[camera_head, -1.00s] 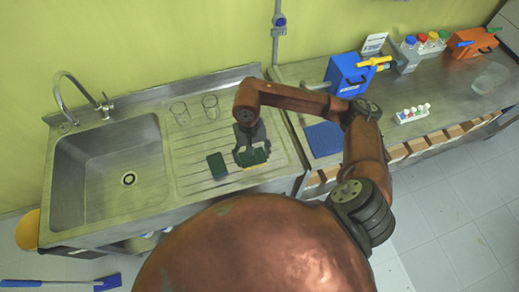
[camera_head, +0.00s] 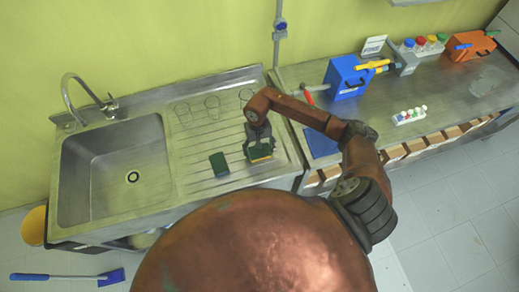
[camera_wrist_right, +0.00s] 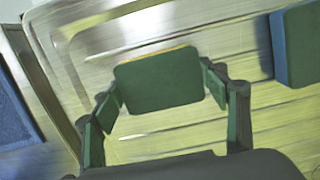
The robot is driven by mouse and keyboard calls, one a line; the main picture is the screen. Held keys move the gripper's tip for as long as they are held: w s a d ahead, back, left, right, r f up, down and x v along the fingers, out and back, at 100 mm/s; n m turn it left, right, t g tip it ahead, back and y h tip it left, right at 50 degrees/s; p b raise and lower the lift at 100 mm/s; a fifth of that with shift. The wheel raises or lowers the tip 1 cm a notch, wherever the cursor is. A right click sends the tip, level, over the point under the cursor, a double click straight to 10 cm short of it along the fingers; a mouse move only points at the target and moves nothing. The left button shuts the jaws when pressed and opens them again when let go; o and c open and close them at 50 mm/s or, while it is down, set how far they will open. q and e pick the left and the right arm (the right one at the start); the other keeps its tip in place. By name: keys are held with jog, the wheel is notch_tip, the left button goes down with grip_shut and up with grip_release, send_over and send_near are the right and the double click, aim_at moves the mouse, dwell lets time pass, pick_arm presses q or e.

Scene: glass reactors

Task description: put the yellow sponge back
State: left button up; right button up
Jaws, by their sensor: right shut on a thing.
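The yellow sponge (camera_head: 261,155) has a dark green top and a yellow edge, and is at the ribbed drainboard. My right gripper (camera_head: 259,144) is above it, shut on its sides. In the right wrist view the sponge (camera_wrist_right: 158,78) sits between the two fingers of the right gripper (camera_wrist_right: 162,95), green face towards the camera. I cannot tell whether it touches the drainboard. A second green-topped sponge (camera_head: 219,164) lies on the drainboard to its left; it also shows in the wrist view (camera_wrist_right: 298,45). My left gripper is not in view.
The sink basin (camera_head: 117,170) with its tap (camera_head: 84,92) is at the left. Clear glasses (camera_head: 212,107) stand at the drainboard's back. A blue mat (camera_head: 322,141), a blue box (camera_head: 348,78) and a small vial rack (camera_head: 409,116) are on the counter at the right.

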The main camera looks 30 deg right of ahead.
jog(key=shift+f, duration=0.15)
jog(key=o, duration=1.1)
jog(key=shift+w+r, duration=0.15)
jog(key=shift+r, duration=0.3)
notch_tip(320, 180, up, 11)
jog(key=w+b, duration=0.1)
jog(key=b, duration=0.2)
jog(key=shift+d+r, duration=0.15)
jog(key=shift+r, duration=0.05)
jog(key=shift+w, duration=0.1)
